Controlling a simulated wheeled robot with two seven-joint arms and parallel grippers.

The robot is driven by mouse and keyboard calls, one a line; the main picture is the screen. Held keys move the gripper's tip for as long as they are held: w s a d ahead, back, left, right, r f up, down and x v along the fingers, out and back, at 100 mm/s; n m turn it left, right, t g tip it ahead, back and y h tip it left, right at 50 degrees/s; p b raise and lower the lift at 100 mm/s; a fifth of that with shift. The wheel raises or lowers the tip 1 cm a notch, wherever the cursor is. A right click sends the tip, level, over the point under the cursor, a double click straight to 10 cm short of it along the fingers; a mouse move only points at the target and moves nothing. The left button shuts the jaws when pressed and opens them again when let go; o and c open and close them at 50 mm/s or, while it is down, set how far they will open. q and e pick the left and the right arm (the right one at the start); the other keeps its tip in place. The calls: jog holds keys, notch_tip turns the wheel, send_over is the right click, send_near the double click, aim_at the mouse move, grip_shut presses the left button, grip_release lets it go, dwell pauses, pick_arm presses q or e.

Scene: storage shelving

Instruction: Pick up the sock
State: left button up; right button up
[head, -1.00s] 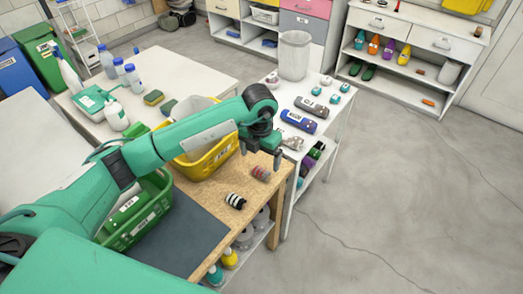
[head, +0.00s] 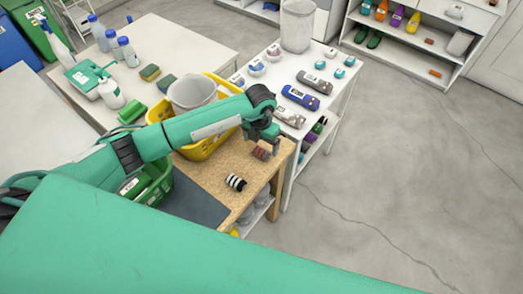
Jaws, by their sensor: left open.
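A rolled red-and-grey sock (head: 260,154) lies near the right end of the wooden table top. A rolled black-and-white striped sock (head: 235,182) lies on the same top, nearer to me. My left gripper (head: 269,149) is open, pointing down just above and beside the red-and-grey sock. Its fingers partly cover that sock, and I cannot tell whether they touch it. My right gripper is not in view.
A yellow basket (head: 212,145) with a grey bin (head: 190,92) in it stands behind my left arm. A green crate (head: 152,188) is to the left. A white table (head: 330,88) with rolled items and small boxes adjoins behind. The floor at right is clear.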

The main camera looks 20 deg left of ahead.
aim_at(260, 152)
pick_arm(q)
jog(key=f+p, duration=0.1)
jog(key=f, duration=0.2)
jog(key=shift+s+f, duration=0.15)
jog(key=shift+s, duration=0.05)
jog(key=shift+f, duration=0.35)
jog(key=c, duration=0.9)
jog(key=shift+c, duration=0.8)
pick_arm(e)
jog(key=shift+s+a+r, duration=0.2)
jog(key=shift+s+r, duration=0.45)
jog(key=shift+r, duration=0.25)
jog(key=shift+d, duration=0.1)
